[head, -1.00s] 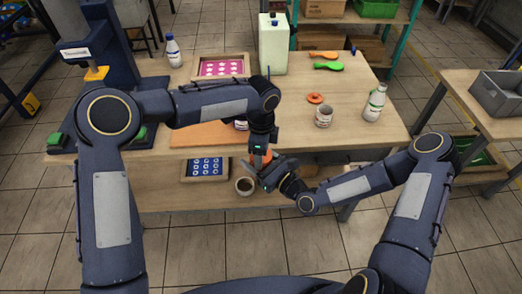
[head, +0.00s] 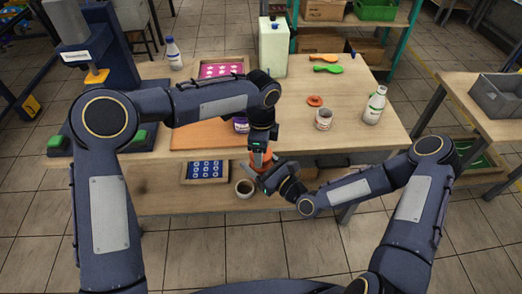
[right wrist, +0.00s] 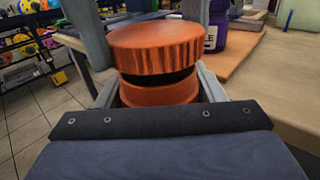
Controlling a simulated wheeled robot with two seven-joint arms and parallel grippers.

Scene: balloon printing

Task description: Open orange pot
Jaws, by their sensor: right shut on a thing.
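The orange pot (right wrist: 158,93) stands upright between the fingers of my right gripper (right wrist: 155,95), which is shut on its body. Its ridged orange lid (right wrist: 155,45) is above the body, with a dark gap between them. The grey fingers of my left gripper flank the lid on both sides in the right wrist view and appear shut on it. In the head view my left gripper (head: 259,148) points down from above, and my right gripper (head: 266,172) comes from the right. The pot there is partly hidden by both grippers, in front of the table's near edge.
The wooden table (head: 352,135) holds a purple jar (head: 241,125), an open pot (head: 323,119) with an orange disc (head: 315,100) beside it, and a white bottle (head: 375,105). A dark-filled cup (head: 245,188) is below the near edge.

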